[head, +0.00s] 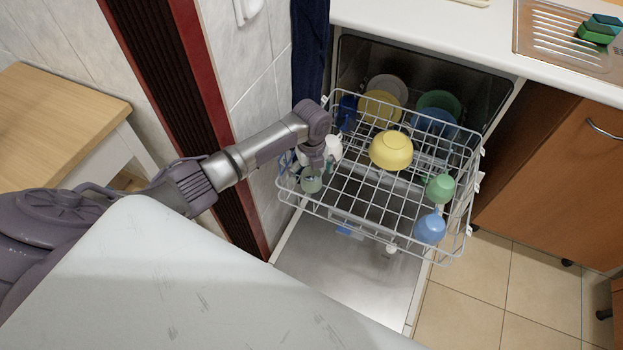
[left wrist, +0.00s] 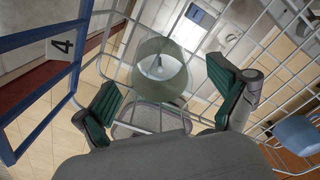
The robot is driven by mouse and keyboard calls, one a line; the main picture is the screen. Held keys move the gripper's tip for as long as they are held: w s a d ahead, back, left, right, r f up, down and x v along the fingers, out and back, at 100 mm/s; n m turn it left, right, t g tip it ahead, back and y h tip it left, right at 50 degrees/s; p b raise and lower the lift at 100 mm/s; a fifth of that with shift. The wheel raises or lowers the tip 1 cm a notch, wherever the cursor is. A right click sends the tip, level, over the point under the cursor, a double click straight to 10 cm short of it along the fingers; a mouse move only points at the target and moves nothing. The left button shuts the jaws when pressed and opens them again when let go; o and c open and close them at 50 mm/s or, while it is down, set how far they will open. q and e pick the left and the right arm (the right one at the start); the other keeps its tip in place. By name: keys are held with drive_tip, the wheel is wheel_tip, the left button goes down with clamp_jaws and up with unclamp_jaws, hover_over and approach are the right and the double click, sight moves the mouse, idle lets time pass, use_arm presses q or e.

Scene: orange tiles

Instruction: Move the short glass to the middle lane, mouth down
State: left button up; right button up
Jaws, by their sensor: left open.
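A translucent greenish short glass (head: 311,183) is in the front left part of the upper rack (head: 365,222). In the left wrist view the glass (left wrist: 160,72) shows between and beyond my finger pads, with gaps on both sides; I cannot tell whether its mouth faces up or down. My left gripper (head: 314,166) is over the rack's left lane, just above and behind the glass, partly hidden by its own wrist. Its green-padded fingers (left wrist: 165,95) are spread wide and empty. The middle lane's front part is bare wire. My right gripper is not in view.
A white mug (head: 333,147) stands close right of my gripper. A yellow bowl (head: 391,152) is mid-rack; a green cup (head: 440,188) and blue cup (head: 430,229) line the right side. A blue frame marked 4 (left wrist: 40,35) is in the left wrist view.

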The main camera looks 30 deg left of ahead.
use_arm(q)
drive_tip(key=shift+f, duration=0.7)
drive_tip(key=c, duration=1.3)
drive_tip(key=shift+c, duration=0.7)
drive_tip(key=shift+r, duration=0.15)
